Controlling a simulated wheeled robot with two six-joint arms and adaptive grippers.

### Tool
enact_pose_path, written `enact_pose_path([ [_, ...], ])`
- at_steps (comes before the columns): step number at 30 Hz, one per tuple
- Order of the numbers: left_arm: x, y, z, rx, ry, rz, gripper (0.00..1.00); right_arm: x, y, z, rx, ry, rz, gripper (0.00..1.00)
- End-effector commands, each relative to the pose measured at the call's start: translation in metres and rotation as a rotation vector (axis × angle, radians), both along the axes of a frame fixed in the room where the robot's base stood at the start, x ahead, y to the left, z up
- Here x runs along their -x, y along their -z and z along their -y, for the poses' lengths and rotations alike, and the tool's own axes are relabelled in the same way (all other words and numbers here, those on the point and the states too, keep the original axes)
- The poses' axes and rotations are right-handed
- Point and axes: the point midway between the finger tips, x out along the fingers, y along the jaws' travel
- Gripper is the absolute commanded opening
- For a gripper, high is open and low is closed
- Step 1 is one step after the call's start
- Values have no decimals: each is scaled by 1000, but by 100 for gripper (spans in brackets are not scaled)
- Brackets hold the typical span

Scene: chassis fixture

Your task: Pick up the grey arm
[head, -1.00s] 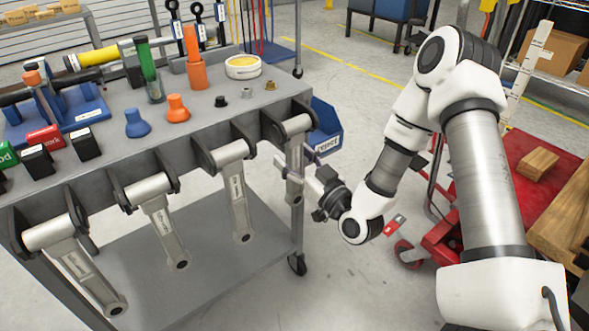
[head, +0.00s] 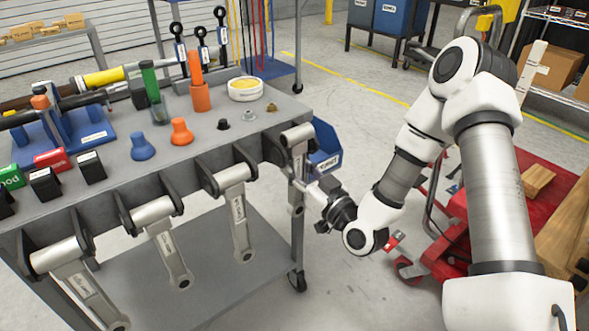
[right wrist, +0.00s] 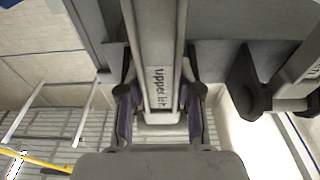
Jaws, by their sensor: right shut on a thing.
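Several grey arms hang from dark brackets along the cart's front edge. The rightmost grey arm (head: 298,150) has my right gripper (head: 302,183) shut on its shaft, below its cylindrical top end. That top end now sits in front of and slightly above its bracket (head: 272,150), seemingly out of it. In the right wrist view this arm (right wrist: 158,40) runs upright between the two fingers (right wrist: 160,110), with a partly readable "Upper" label. The other arms (head: 238,225), (head: 168,250), (head: 85,285) hang in their brackets. My left gripper is out of view.
The grey cart top (head: 205,150) holds orange and blue knobs, small boxes and a white tape roll (head: 245,89). A blue bin (head: 325,150) hangs at the cart's right end. A red trolley (head: 520,200) stands right.

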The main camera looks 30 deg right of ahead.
Motion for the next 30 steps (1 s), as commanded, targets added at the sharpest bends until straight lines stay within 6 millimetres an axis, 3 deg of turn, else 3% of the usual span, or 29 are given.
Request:
enact_pose_path([
  [8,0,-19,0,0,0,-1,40,54,-3,6,-11,7,-3,0],
  [9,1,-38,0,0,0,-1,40,62,-10,5,-4,2,-8,0],
  [12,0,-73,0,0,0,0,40,85,-13,7,-4,2,-11,0],
  [16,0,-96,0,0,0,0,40,119,-8,10,-5,5,-10,0],
  [24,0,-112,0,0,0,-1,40,165,-1,13,-3,3,-3,0],
  [30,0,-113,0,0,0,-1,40,172,1,14,-3,2,1,0],
])
